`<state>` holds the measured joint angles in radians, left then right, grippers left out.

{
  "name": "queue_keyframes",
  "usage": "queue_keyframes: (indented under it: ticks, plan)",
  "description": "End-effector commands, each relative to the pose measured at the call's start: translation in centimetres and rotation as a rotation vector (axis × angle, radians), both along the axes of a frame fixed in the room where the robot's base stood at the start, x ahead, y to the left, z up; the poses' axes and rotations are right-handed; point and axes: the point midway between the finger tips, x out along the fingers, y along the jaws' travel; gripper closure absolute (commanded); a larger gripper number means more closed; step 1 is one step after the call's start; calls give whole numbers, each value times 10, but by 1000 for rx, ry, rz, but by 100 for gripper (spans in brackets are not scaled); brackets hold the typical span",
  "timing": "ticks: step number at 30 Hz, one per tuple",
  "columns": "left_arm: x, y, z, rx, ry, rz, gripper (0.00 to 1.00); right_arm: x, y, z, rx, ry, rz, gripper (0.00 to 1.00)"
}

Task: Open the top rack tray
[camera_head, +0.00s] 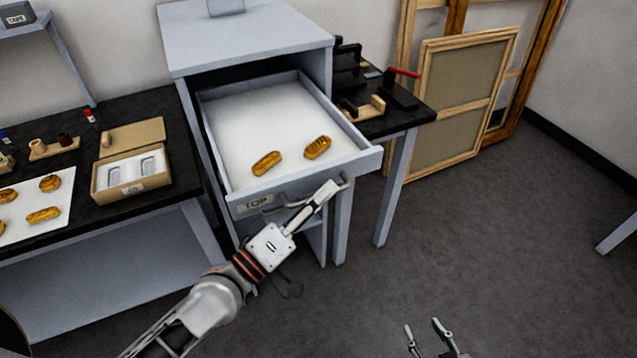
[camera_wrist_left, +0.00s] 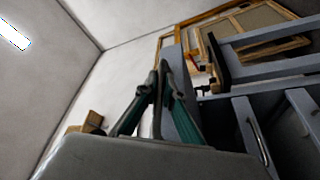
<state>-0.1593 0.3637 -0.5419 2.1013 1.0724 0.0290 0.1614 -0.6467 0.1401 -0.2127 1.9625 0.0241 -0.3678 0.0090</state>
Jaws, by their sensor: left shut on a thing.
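The top rack tray (camera_head: 222,125) is pulled well out of the grey rack (camera_head: 250,45), with a white bottom and a "TOP" label (camera_head: 255,203) on its front. Two golden carved fragments lie in it, one at the left (camera_head: 267,163) and one at the right (camera_head: 317,147). My left gripper (camera_head: 335,187) is at the tray's front and shut on its handle (camera_head: 283,198), which it partly hides. Its closed fingers also show in the left wrist view (camera_wrist_left: 160,82). My right gripper (camera_head: 423,326) is open and empty over the floor at the bottom edge.
A black bench (camera_head: 100,205) on the left holds a cardboard box (camera_head: 132,175) and a white sheet (camera_head: 55,217) with more golden pieces. A dark side table (camera_head: 415,115) with tools stands right of the rack. Frames (camera_head: 465,95) lean behind it.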

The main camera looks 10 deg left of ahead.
Motion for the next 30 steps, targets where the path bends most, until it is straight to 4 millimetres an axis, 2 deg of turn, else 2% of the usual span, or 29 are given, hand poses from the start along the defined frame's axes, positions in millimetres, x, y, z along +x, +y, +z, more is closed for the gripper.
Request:
queue_keyframes:
  ticks: [9,10,11,23,30]
  plan:
    - [0,0,0,0,0,1,100,-3,-1,-4,-2,8,0,60]
    - [0,0,0,0,0,1,90,-2,-1,-4,-2,8,0,60]
    - [0,0,0,0,0,1,85,-3,-1,-4,-2,8,0,60]
    - [-3,2,-1,1,1,0,85,-1,-1,0,-1,2,-1,60]
    - [-26,19,-9,6,2,-2,85,-1,0,-1,-1,2,0,60]
